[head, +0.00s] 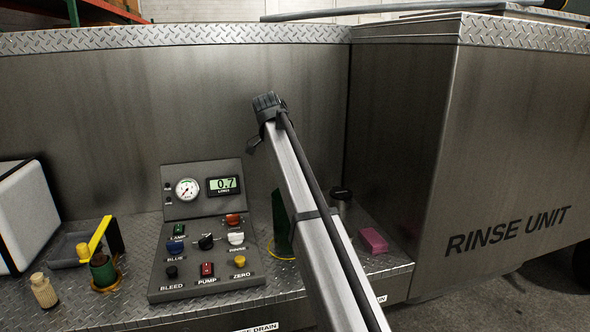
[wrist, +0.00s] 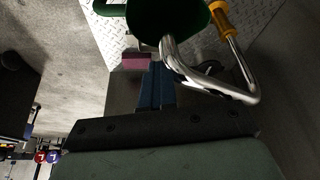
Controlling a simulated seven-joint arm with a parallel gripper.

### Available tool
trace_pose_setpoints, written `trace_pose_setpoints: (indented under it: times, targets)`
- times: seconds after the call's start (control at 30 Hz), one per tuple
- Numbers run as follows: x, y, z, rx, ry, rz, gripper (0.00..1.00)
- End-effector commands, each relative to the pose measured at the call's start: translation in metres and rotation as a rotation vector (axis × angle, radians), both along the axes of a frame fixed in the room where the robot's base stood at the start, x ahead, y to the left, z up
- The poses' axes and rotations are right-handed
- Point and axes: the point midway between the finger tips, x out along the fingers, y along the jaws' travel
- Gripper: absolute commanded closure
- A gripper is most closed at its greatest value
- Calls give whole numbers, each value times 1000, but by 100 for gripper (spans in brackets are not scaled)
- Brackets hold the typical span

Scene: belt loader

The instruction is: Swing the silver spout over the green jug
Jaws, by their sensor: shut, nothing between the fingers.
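The green jug (wrist: 168,12) shows its round dark opening at the top of the wrist view, with a green handle at its left. In the head view the jug (head: 280,225) is mostly hidden behind my arm. The silver spout (wrist: 236,92) is a bent, shiny tube with a yellow-orange grip (wrist: 224,18). Its left end overlaps the jug's lower rim in the wrist view; I cannot tell if it is over the opening. My gripper (wrist: 157,70) is shut and empty, left of the tube with no clear contact. I cannot make out the spout in the head view.
A pink block (head: 374,240) lies on the tread-plate shelf, right of my arm. A control panel (head: 208,240) with buttons and a 0.7 display stands left of the jug. A yellow-handled valve (head: 96,240) and a white box (head: 28,215) are farther left.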

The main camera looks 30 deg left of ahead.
Motion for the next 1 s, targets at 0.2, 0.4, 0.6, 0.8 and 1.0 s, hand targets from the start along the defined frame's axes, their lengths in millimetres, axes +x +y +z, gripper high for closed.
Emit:
trace_pose_setpoints:
  times: [0.2,0.4,0.6,0.8,1.0]
  targets:
    - [-5,15,1,20,5,22,100]
    - [-5,16,2,21,5,23,100]
    - [-4,11,3,19,3,20,100]
    - [-1,-9,6,16,1,14,100]
    - [5,-38,14,3,-3,1,100]
